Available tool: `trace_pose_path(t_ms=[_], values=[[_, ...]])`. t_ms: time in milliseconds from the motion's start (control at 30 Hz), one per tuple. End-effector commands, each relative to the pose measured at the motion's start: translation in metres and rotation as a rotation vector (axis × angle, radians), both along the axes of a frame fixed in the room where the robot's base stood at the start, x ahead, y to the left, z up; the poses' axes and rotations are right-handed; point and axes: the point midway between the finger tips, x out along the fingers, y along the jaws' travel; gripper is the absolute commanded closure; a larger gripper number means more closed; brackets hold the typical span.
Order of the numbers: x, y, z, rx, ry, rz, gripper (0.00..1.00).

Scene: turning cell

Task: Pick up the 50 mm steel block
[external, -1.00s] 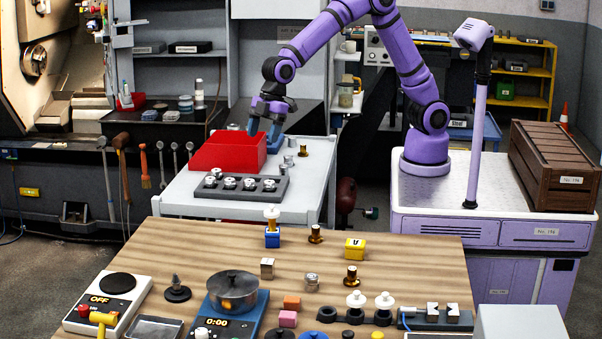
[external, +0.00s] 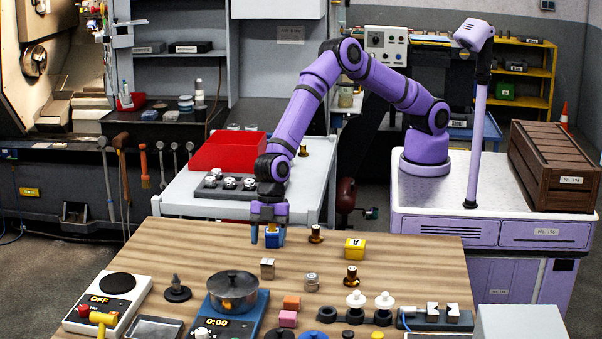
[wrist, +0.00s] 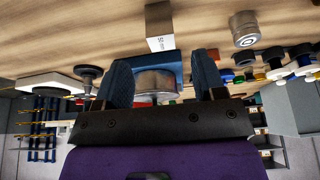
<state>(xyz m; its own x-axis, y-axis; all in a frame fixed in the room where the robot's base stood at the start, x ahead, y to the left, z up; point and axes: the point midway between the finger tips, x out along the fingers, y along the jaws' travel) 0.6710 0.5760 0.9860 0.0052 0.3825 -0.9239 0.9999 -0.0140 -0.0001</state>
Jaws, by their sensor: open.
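My gripper (external: 268,236) is low over the table's far edge, beyond the block, pointing down.
A round weight (external: 312,282) stands right of the block, with brass pieces (external: 352,275) and a yellow block (external: 355,248) beyond. A pot (external: 233,291) sits on a blue scale at front left. Orange (external: 291,302) and pink (external: 287,319) blocks lie in front.

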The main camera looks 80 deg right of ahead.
Motion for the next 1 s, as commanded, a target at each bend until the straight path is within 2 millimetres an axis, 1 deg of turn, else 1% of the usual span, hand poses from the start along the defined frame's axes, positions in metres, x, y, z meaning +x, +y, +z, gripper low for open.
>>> trace_pose_path(t_ms=[33,100,367,467,600,700,933,967,1000], values=[[-0.001,0.003,-0.009,-0.001,0.001,0.000,0.36],[-0.001,0.008,-0.018,-0.001,0.001,0.000,0.36],[0.000,0.015,-0.034,0.000,0.000,0.000,0.36],[-0.002,0.021,-0.044,-0.001,0.001,0.001,0.36],[-0.001,0.030,-0.062,-0.001,0.001,-0.001,0.36],[-0.002,0.034,-0.071,0.000,0.001,-0.001,0.36],[-0.001,0.035,-0.074,0.001,0.000,0.000,0.36],[-0.001,0.035,-0.074,0.000,0.000,0.000,0.38],[-0.001,0.035,-0.074,0.000,0.000,0.000,0.48]])
